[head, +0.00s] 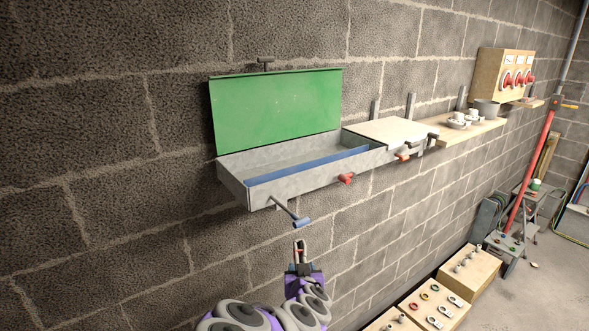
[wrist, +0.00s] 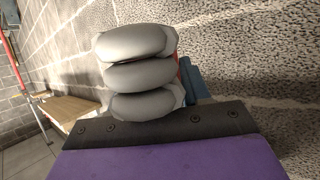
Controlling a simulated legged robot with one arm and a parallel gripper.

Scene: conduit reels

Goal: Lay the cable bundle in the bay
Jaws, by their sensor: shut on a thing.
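A grey wall-mounted trough (head: 232,182) with a blue inner divider (head: 310,166) stands open, its green lid (head: 275,108) raised against the wall. Its inside looks empty where I can see it. A rod with a blue handle (head: 301,222) sticks out from its front left. My gripper (head: 300,247) is below that handle, apart from the trough, shut on a small reddish thing. In the wrist view, grey rounded pads (wrist: 138,75) cover most of it; a red strip (wrist: 183,78) and a blue part (wrist: 196,80) show beside them. I cannot tell whether the held thing is the cable bundle.
A red knob (head: 346,178) juts from the trough's front. A pale shelf (head: 462,132) with cups continues right, below a box with red switches (head: 505,75). Wooden boxes (head: 470,268) stand on the floor at lower right. The wall below the trough is bare.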

